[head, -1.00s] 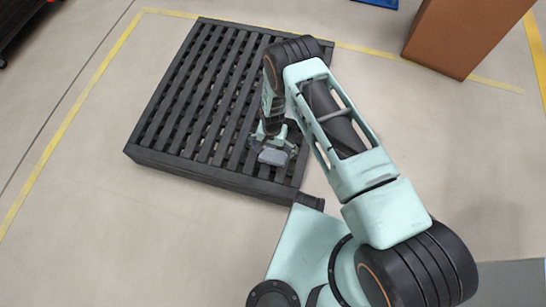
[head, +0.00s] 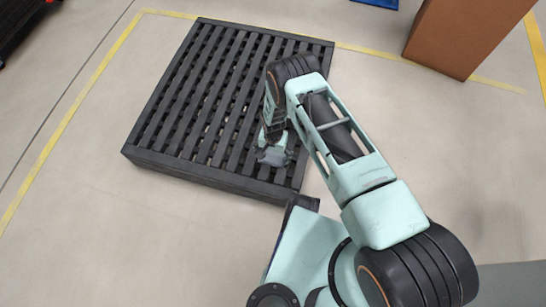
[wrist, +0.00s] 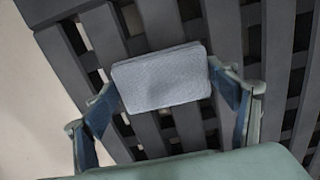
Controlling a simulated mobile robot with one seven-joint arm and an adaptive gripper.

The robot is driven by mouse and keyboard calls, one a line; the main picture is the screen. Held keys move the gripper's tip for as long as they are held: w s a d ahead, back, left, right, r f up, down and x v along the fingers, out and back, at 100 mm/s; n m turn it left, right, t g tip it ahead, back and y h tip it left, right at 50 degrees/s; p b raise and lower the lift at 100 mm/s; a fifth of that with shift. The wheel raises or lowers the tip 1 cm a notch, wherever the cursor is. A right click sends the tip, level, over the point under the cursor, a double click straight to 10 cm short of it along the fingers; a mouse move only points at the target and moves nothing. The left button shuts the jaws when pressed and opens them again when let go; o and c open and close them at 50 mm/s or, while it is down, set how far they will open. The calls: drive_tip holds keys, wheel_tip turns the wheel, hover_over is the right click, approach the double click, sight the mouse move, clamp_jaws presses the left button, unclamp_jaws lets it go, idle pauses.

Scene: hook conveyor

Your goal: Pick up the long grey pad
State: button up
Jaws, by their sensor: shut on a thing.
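The long grey pad (wrist: 162,78) is a light grey, rounded block between my gripper's two fingers in the wrist view. In the head view the pad (head: 272,157) shows small at the end of my arm, above the near right part of a dark slatted pallet. My gripper (head: 273,145) is shut on the pad. In the wrist view my gripper (wrist: 168,98) has one blue-lined finger on each side of it. Whether the pad touches the slats cannot be told.
The dark slatted pallet (head: 165,163) lies on the pale floor inside yellow lines. A brown box (head: 462,40) stands at the back right, and part of a blue item (head: 378,3) shows at the top edge. The floor left of the pallet is clear.

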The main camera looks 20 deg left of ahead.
sight(273, 156)
drive_tip(key=shift+r, duration=0.15)
drive_tip(key=shift+c, duration=0.5)
drive_tip(key=shift+r, duration=0.25)
wheel_tip(273, 156, up, 2)
drive_tip(key=shift+w+r+p, duration=0.1)
drive_tip(key=shift+r+p, duration=0.05)
drive_tip(key=shift+p, duration=0.45)
drive_tip(key=s+d+r+p, duration=0.2)
drive_tip(key=s+r, duration=0.3)
drive_tip(key=s, duration=0.1)
drive_tip(key=s+d+r+p, duration=0.2)
drive_tip(key=s+r+p, duration=0.1)
drive_tip(key=s+r, duration=0.2)
drive_tip(key=s, duration=0.2)
drive_tip(key=shift+s, duration=0.3)
